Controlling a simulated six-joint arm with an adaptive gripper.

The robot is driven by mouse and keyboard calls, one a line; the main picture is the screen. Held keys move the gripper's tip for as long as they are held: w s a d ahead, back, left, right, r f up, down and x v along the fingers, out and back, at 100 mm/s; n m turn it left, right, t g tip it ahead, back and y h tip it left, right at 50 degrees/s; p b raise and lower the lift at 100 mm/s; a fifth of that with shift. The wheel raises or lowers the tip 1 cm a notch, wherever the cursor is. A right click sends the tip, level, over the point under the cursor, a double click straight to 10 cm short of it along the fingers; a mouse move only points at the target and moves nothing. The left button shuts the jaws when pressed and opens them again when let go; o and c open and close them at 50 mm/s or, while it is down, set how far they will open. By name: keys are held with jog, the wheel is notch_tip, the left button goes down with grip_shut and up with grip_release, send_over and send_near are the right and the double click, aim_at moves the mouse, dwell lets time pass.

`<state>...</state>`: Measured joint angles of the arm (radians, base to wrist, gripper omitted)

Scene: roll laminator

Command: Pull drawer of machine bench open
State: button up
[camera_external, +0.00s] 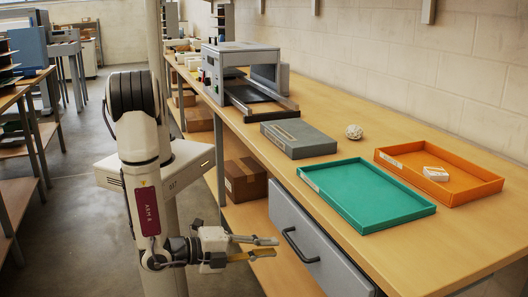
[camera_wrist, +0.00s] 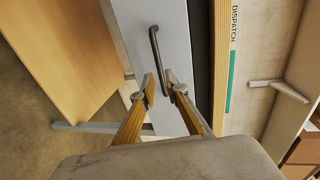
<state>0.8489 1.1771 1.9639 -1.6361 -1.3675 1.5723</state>
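The machine bench drawer (camera_external: 330,262) has a grey front with a dark bar handle (camera_external: 296,245) in the external view. The drawer front (camera_wrist: 178,35) and the handle (camera_wrist: 155,48) also show in the wrist view. My gripper (camera_external: 276,247) is open and empty, just left of the handle in the external view, with a small gap between. In the wrist view my fingertips (camera_wrist: 159,84) stand apart, and the lower end of the handle shows between them. Contact with the handle cannot be made out. A dark strip runs between drawer front and bench top.
The wooden bench top (camera_external: 440,240) holds a teal tray (camera_external: 400,216), an orange tray (camera_external: 480,194), a grey box (camera_external: 298,138) and the laminator (camera_external: 240,75). A cardboard box (camera_external: 246,180) sits on the lower shelf. The floor to the left (camera_external: 75,220) is clear.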

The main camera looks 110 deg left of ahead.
aim_at(293, 244)
jog(key=shift+w+a, duration=0.1)
dwell(0.3)
jog(key=shift+x, duration=3.75)
grip_shut()
jog(key=f+v, duration=0.2)
jog(key=v, duration=1)
jog(key=d+f+v, duration=0.1)
jog(key=f+v, duration=0.2)
jog(key=v, duration=1)
jog(key=shift+s+d+f, duration=0.15)
jog(key=shift+s+f, duration=0.05)
jog(key=shift+s, duration=0.4)
grip_release()
